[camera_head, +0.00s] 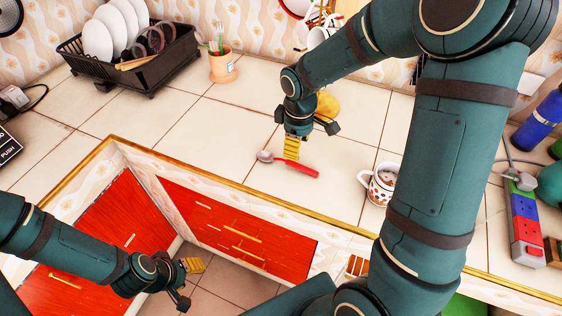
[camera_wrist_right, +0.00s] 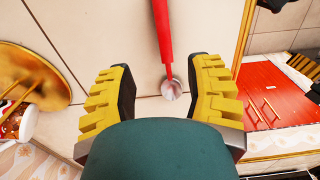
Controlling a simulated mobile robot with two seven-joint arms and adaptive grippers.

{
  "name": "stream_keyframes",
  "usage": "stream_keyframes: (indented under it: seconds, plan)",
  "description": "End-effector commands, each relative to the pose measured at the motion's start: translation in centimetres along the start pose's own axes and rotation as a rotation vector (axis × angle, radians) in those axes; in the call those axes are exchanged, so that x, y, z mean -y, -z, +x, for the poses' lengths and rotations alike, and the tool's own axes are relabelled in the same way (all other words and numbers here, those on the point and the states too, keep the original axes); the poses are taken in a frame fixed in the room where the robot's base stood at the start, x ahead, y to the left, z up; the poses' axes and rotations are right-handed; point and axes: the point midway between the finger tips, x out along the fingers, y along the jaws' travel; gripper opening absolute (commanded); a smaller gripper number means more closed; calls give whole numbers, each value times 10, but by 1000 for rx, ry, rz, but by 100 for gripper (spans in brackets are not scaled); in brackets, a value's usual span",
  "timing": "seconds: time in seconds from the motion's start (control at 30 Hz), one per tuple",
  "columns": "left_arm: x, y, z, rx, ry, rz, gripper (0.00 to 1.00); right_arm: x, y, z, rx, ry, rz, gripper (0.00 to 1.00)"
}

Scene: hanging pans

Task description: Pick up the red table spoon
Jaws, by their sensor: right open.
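The red table spoon (camera_head: 295,166) lies on the tiled counter near its front edge, red handle to the right and metal bowl to the left. In the right wrist view the spoon (camera_wrist_right: 163,40) points up the picture, with its metal bowl between the fingertips. My right gripper (camera_head: 291,148) is above the spoon, pointing down, open and empty; its yellow fingers (camera_wrist_right: 158,95) stand on either side of the bowl, apart from it. My left gripper (camera_head: 192,270) is low at the left, in front of the red cabinets, away from the counter; its finger gap is unclear.
A spotted mug (camera_head: 380,184) stands right of the spoon. A gold stand (camera_head: 327,106) is behind my right gripper. A dish rack (camera_head: 150,65) and an orange cup (camera_head: 222,66) are at the back left. A power strip (camera_head: 525,225) lies at the right. The counter left of the spoon is clear.

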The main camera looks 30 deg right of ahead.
Motion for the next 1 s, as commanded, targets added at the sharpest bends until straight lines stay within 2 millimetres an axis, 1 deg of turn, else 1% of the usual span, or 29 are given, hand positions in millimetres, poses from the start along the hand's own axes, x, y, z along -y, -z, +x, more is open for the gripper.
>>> stream_keyframes:
  seconds: [0.03, 0.1, 0.27, 0.37, 0.5, 0.6, 0.73, 0.97, 1.0]
  plan:
    - [1, -1, 3, 2, 0, 1, 47, 0, 0, 10, 3, 2, 1, 52]
    - [1, -2, 4, 4, 0, 1, 47, 0, 0, 17, 1, 1, 2, 52]
    - [2, -2, 5, 6, -1, 2, 47, 0, 0, 26, 0, 0, 2, 52]
    - [3, -4, 8, 8, -1, 3, 47, 3, -1, 36, 2, 2, 1, 52]
    - [5, -4, 15, 7, -1, 4, 47, 8, -3, 57, 2, 2, 0, 52]
    - [6, -3, 17, 6, -1, 4, 47, 8, -3, 69, 2, 2, 1, 52]
    - [7, -3, 19, 4, -1, 4, 47, 8, -3, 76, 1, 0, 1, 52]
    - [6, -3, 18, 4, -1, 4, 47, 8, -3, 76, 0, 0, 1, 52]
    - [6, -3, 18, 4, -1, 4, 47, 8, -3, 76, 0, 0, 1, 44]
